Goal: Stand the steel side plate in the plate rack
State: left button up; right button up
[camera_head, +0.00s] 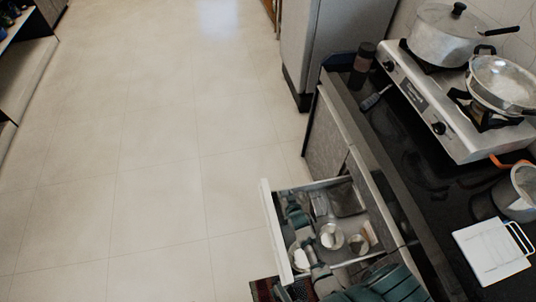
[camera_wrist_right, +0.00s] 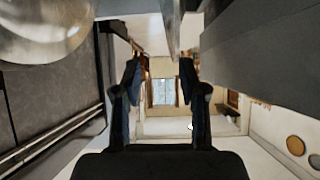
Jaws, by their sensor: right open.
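I cannot pick out the steel side plate or the plate rack for certain in either view. My right gripper (camera_head: 294,208) is above the open drawer near its front left, partly blending with the contents. In the right wrist view the two dark fingers of my right gripper (camera_wrist_right: 160,78) stand apart with nothing between them. A shiny rounded metal thing (camera_wrist_right: 45,28) fills the upper left of that view; I cannot tell what it is. My left gripper is not in view.
The open drawer (camera_head: 268,228) holds cups and small items. The floor at left is clear.

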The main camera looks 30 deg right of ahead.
pick_arm(q)
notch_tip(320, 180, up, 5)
jog(key=p, duration=0.3)
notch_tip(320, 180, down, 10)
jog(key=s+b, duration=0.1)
jog(key=b, duration=0.7)
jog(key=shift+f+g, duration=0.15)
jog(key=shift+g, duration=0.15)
pick_arm(e)
jog(key=w+a+r+n, duration=0.1)
jog(key=w+a+r, duration=0.1)
jog(key=r, duration=0.7)
jog(key=w+a+r+n+t, duration=0.1)
jog(key=w+r, duration=0.3)
jog(key=r, duration=0.5)
jog(key=w+a+r+n+y, duration=0.1)
jog(key=w+a+r, duration=0.1)
jog(key=r, duration=0.7)
jog(key=shift+w+a+r+t, duration=0.3)
jog(key=shift+w+a+r, duration=0.1)
jog(key=shift+w, duration=0.15)
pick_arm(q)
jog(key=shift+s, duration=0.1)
